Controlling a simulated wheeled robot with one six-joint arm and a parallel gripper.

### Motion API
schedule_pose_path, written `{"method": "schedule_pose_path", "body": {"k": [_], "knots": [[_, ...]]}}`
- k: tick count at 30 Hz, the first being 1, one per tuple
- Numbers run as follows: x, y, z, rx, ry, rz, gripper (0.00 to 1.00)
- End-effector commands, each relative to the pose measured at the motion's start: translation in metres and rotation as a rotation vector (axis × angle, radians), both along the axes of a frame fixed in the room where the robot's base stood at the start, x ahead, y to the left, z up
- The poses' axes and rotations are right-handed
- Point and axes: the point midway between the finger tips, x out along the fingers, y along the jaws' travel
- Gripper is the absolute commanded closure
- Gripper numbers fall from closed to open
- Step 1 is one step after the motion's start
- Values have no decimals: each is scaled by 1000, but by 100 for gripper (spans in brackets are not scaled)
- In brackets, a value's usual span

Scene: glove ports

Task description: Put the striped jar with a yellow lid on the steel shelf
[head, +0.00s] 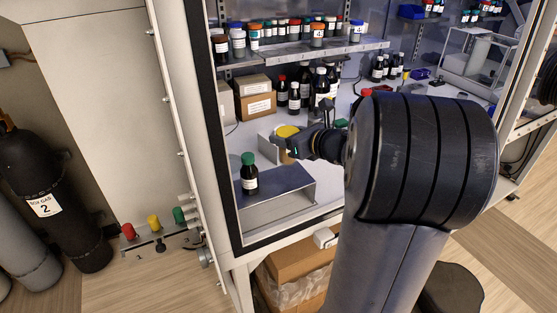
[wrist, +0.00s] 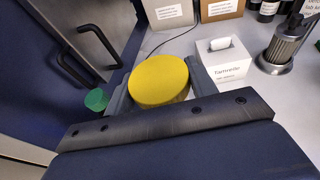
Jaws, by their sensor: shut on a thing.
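The jar's yellow lid (head: 287,131) shows in the head view at the end of my arm, with a bit of its brownish body below it; stripes are not clear. My gripper (head: 288,145) is shut on the jar. In the wrist view the round yellow lid (wrist: 160,80) fills the space between the fingers, and the body is hidden below. The low steel shelf (head: 285,186) stands at the front of the cabinet, just below and in front of the jar. I cannot tell whether the jar touches anything beneath it.
A dark bottle with a green cap (head: 249,172) stands on the left part of the low steel shelf; its right part is bare. A white wipes box (wrist: 226,66) and a metal cylinder (wrist: 284,46) are beyond the jar. Cardboard boxes (head: 255,98) and several dark bottles stand behind.

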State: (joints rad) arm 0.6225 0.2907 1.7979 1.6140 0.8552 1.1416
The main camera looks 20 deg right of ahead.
Motion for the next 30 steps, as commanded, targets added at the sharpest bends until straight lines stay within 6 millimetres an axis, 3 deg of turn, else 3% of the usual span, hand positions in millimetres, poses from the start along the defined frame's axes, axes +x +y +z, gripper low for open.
{"method": "schedule_pose_path", "body": {"k": [12, 26, 27, 30], "knots": [[0, 0, -53, 3, 2, 0, 70], [0, 0, -62, 0, -2, 0, 70], [0, 1, -60, -1, -1, 0, 43], [0, 1, -60, -1, -1, 0, 35]]}}
